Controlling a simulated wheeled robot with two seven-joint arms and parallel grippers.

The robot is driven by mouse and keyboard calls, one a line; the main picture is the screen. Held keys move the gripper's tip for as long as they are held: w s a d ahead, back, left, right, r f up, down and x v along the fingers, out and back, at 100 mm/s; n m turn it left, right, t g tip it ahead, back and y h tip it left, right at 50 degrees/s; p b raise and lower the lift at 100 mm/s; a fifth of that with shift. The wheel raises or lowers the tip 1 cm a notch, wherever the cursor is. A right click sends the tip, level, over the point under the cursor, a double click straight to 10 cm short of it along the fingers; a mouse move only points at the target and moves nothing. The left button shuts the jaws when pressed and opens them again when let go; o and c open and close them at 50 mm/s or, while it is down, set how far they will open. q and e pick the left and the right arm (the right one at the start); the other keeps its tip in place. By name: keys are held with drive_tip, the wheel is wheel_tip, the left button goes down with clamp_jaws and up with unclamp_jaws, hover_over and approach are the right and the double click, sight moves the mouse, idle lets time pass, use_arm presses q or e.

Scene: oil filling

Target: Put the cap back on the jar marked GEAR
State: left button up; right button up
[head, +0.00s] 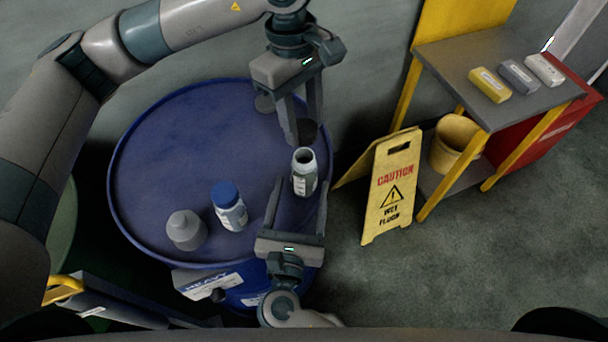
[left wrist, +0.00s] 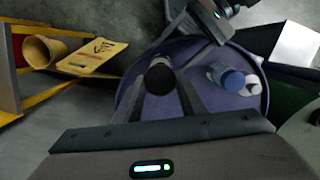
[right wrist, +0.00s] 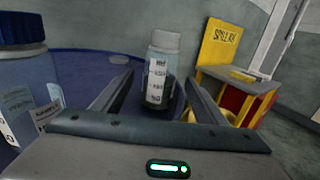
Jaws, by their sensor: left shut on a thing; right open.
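The uncapped jar (head: 304,178), pale with a white neck and label, stands upright on the blue drum near its right edge. It also shows in the right wrist view (right wrist: 160,75), where its label is too small to read surely. My left gripper (head: 303,134) is shut on a dark round cap (head: 306,130), held above and slightly behind the jar; the cap also shows in the left wrist view (left wrist: 160,79). My right gripper (head: 298,190) is open, its fingers on either side of the jar with gaps visible. In the left wrist view the cap hides most of the jar.
A yellow caution sign (head: 392,185) and a shelf table (head: 470,65) stand right of the drum.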

drive_tip(key=w, duration=0.2)
drive_tip(key=w+d, duration=0.1)
drive_tip(key=w, duration=0.5)
drive_tip(key=shift+w+d, duration=0.1)
drive_tip(key=shift+d, duration=0.1)
drive_tip(key=shift+c, duration=0.6)
drive_tip(key=c, duration=1.5)
use_arm(q)
hover_over(306, 157)
drive_tip(key=shift+w+a+f, duration=0.15)
drive_tip(key=shift+f, duration=1.1)
drive_tip(key=shift+w+a+f, duration=0.1)
drive_tip(key=shift+a+f, duration=0.05)
drive_tip(key=shift+f, duration=1.1)
